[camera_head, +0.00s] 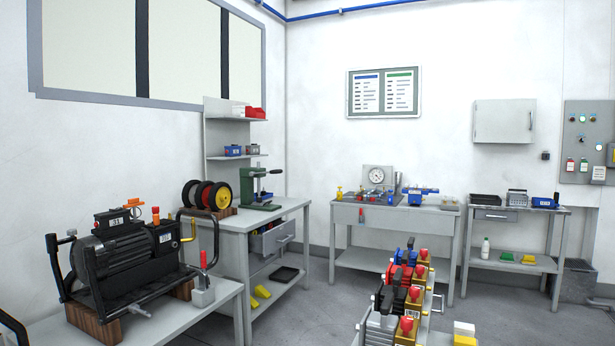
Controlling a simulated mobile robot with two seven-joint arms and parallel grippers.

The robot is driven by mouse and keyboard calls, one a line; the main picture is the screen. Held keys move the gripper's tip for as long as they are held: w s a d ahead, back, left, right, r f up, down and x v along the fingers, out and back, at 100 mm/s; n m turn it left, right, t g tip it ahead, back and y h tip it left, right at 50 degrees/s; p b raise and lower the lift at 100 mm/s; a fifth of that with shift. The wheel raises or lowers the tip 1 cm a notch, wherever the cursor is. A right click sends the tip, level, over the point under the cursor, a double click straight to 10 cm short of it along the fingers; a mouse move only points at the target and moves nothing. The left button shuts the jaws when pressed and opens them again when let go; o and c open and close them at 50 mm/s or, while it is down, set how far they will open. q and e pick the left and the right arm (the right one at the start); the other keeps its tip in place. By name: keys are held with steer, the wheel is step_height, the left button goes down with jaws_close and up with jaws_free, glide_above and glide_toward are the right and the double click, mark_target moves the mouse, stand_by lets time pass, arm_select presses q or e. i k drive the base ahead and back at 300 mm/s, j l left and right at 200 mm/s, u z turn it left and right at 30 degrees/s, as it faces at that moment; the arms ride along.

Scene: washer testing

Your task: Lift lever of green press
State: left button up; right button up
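The green press (247,189) stands on the grey bench (240,222) along the left wall, below the wall shelves. It is an upright green frame on a green base. A thin dark lever with a black end (276,171) sticks out to the right from near its top, roughly level. The lever's joint is too small to make out. Neither of my grippers shows in this view, and nothing touches the press.
A large dark motor (128,262) sits on a nearer bench (200,321) at the left. Red, black and yellow wheels (205,194) stand beside the press. A row of colourful clamp-like devices (405,295) is at front centre. Grey floor (320,290) is open between them.

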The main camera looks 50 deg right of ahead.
mark_target(275, 171)
steer(key=z, duration=1.55)
steer(key=i+j+u, duration=0.2)
steer(key=i, duration=0.3)
steer(key=i+u, duration=0.15)
steer(key=i, duration=1.2)
steer(key=i+z, duration=0.25)
steer(key=i, duration=0.4)
steer(key=i+j+z, duration=0.2)
steer(key=i, duration=0.5)
steer(key=i+l+u, duration=0.45)
steer(key=i+l, duration=0.4)
steer(key=i+l+u, duration=0.4)
steer(key=l+u, duration=0.2)
steer(key=l, duration=0.2)
